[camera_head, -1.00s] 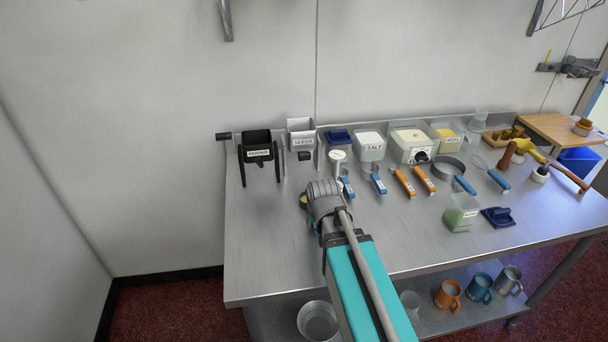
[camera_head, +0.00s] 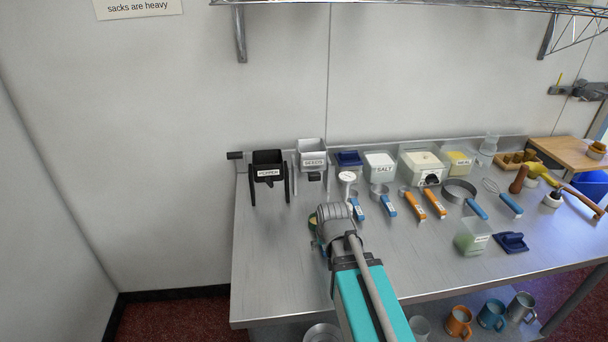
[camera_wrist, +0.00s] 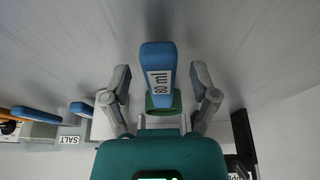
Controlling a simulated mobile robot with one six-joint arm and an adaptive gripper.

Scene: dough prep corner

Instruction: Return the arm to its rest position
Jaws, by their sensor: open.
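My arm reaches forward over the steel table (camera_head: 275,265); its grey wrist hides most of my gripper in the head view. In the wrist view my gripper (camera_wrist: 161,72) has its two fingers spread apart. A blue handle (camera_wrist: 156,62) with a label ending in "0 ml" shows between the fingers, with gaps on both sides. A green round part (camera_wrist: 160,102) is at the handle's near end. In the head view, a bit of green shows just left of my wrist.
A pepper bin (camera_head: 268,165), a seeds bin (camera_head: 312,156) and a salt tub (camera_head: 380,165) stand along the back. Orange-handled scoops (camera_head: 433,203), a sieve (camera_head: 459,190) and a greenish tub (camera_head: 468,240) are to the right. A wire shelf hangs above. The table's left front is clear.

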